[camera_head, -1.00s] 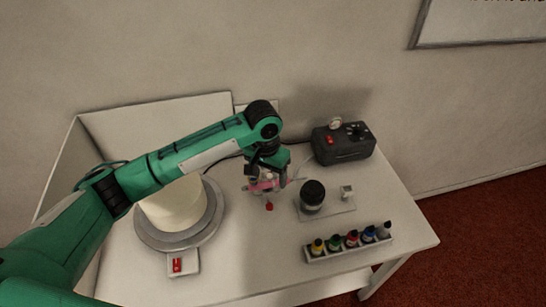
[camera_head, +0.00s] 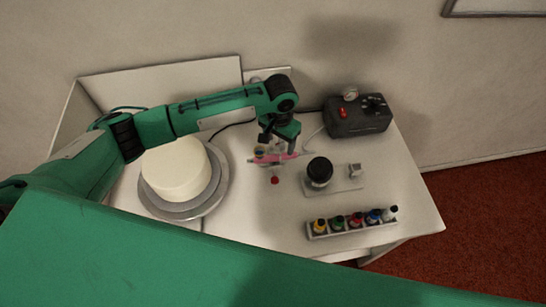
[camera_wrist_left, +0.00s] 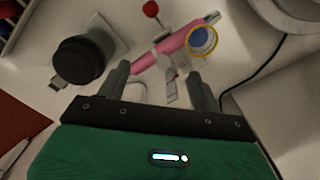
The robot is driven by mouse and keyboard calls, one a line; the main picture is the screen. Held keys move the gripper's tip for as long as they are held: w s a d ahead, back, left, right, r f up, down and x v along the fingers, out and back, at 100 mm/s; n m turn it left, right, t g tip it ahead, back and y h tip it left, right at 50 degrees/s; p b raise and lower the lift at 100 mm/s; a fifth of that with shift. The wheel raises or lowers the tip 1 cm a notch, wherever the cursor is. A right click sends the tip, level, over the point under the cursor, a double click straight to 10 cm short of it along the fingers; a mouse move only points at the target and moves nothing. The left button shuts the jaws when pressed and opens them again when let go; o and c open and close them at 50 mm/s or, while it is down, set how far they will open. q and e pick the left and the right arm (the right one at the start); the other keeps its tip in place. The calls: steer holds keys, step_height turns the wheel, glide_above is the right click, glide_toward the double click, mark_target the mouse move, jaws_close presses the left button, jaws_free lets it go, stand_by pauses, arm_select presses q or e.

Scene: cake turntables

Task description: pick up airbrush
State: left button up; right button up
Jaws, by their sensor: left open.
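The pink airbrush (camera_head: 283,157) is on the white table between the cake and the black jar, with a small cup at its left part and a red ball just in front. In the left wrist view the airbrush (camera_wrist_left: 183,44) lies slantwise beyond the fingertips, its round cup at the right end. My left gripper (camera_head: 278,146) points down over the airbrush from behind. In the left wrist view my left gripper (camera_wrist_left: 160,78) is open, its fingers apart with no thing clamped between them. My right gripper is not seen.
A white cake (camera_head: 175,168) stands on a grey turntable (camera_head: 216,192) at left. A black-lidded jar (camera_head: 319,171), a rack of several coloured bottles (camera_head: 350,228) and a dark compressor (camera_head: 358,118) are at right. A large green part of mine covers the bottom foreground.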

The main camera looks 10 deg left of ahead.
mark_target(276, 150)
arm_select(q)
steer(key=shift+s+a+f+p, duration=0.1)
steer(key=shift+f+p, duration=0.15)
steer(key=shift+p, duration=0.1)
steer(key=f, duration=0.1)
steer(key=f+p, duration=0.1)
steer(key=f, duration=0.1)
steer(key=shift+s+a+f+p, duration=0.15)
steer(key=shift+a+f+p, duration=0.05)
steer(key=shift+f+p, duration=0.1)
steer(key=shift+f, duration=0.45)
steer(key=c, duration=1.4)
steer(key=shift+o, duration=0.2)
